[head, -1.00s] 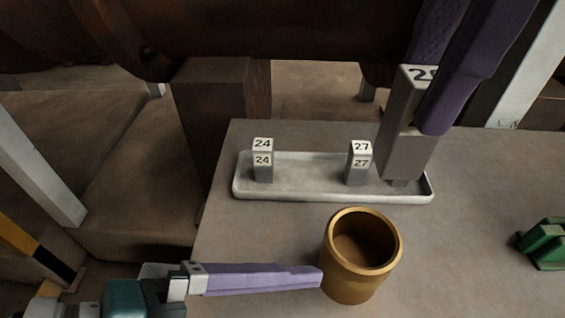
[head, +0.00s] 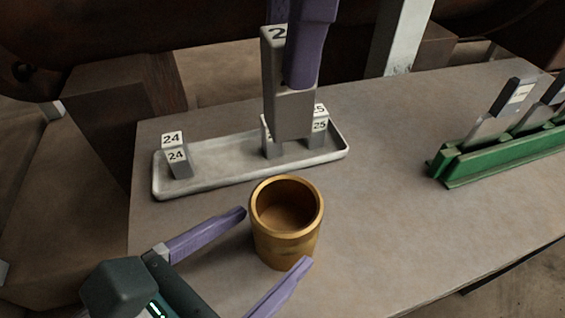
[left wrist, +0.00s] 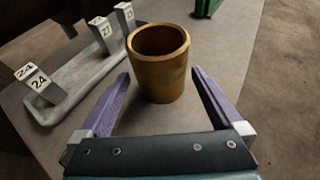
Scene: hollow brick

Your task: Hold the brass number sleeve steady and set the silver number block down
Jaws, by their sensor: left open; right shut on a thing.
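The brass number sleeve (head: 287,243), a hollow brass cup, stands upright on the table in front of the tray. My left gripper (head: 273,237) is open, its purple fingers on either side of the sleeve. In the left wrist view the sleeve (left wrist: 160,72) stands between the fingertips (left wrist: 160,82), with gaps beside it. My right gripper (head: 295,75) is shut on the tall silver number block (head: 273,85), held upright over the tray. A "2" shows on its top; the finger hides the rest. Whether its lower end touches anything is unclear.
A pale shallow tray (head: 215,177) holds a block marked 24 (head: 176,157), one marked 25 (head: 318,128), and one between them, partly hidden by the held block. A green rack (head: 500,153) with dark-topped pieces stands at right. The table between sleeve and rack is clear.

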